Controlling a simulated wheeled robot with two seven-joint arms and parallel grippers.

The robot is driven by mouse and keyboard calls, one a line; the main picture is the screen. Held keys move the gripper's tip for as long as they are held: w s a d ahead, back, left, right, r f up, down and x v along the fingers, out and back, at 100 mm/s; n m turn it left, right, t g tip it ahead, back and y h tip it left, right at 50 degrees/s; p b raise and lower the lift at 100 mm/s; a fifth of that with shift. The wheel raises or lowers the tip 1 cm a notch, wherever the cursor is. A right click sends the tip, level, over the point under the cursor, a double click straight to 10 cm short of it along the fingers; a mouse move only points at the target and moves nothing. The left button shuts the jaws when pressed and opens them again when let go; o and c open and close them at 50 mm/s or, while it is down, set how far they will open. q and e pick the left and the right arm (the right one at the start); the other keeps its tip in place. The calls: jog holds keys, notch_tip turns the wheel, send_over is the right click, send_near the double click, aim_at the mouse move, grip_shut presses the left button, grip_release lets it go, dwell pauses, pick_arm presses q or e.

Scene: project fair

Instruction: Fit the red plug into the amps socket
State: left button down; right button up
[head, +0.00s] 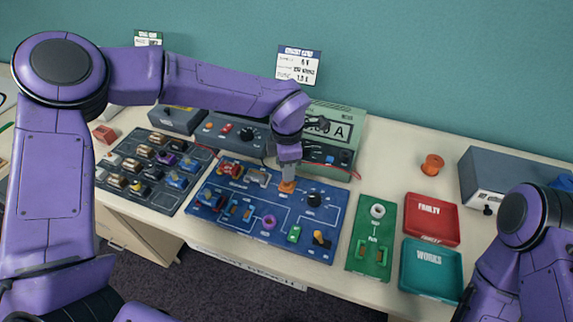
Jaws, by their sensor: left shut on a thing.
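My left gripper (288,176) points down over the blue circuit board (225,206). It is shut on an orange piece (287,187), which shows at its fingertips; whether this touches the board is unclear. The meter (346,119) stands behind, its display reading A. My left arm and gripper cover part of its front. A red lead (350,172) curves below the meter. No red plug or amps label is clearly readable. My right gripper is out of view.
A dark tray of parts (151,200) lies left of the board. A green board (367,235), a red FAULTY tray (431,237) and a teal WORKS tray (402,277) lie right. An orange spool (432,164) and a grey box (500,172) stand behind, with bare table around the spool.

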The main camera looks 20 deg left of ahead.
pick_arm(q)
jog(key=shift+f+b, duration=0.4)
jog(key=shift+f, duration=0.5)
dwell(1.2)
jog(key=shift+c, duration=1.7)
grip_release()
jog(key=shift+r, duration=0.1)
notch_tip(320, 180, up, 8)
jog(key=p, duration=0.8)
